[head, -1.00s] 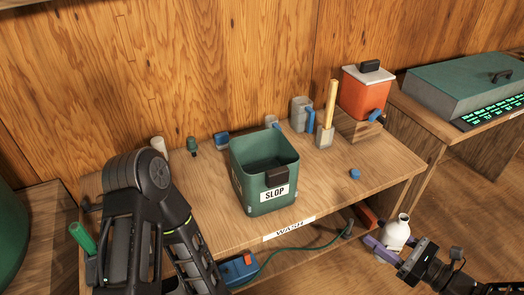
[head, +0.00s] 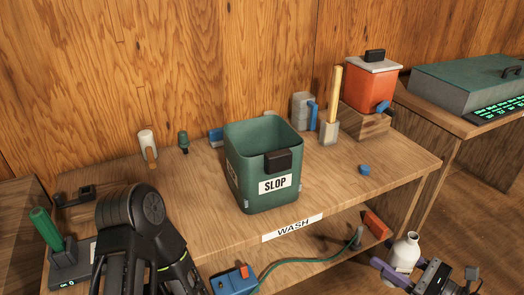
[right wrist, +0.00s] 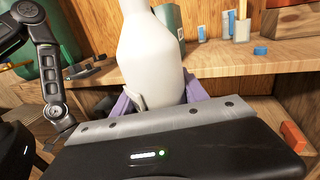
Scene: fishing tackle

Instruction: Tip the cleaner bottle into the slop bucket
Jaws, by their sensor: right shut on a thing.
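The cleaner bottle (head: 405,252) is white, with a narrow neck and a dark open mouth. It is roughly upright, in front of the wash bench's right end. My right gripper (head: 394,271) is shut on it, purple fingers around the lower body. In the right wrist view the bottle (right wrist: 150,55) stands between the fingers. The slop bucket (head: 240,185) is a green, square, open-topped bin labelled SLOP, standing on the bench to the left of the bottle. Part of it (right wrist: 171,18) shows behind the bottle in the wrist view. My left arm shows at lower left; its gripper is out of sight.
The wash bench (head: 340,190) has clear wood right of the bucket, with a small blue cap (head: 364,170) there. Behind stand a brush (head: 332,110) in a holder and an orange dispenser (head: 370,88) on a wooden block. A lower shelf holds a blue box (head: 235,281) and green hose.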

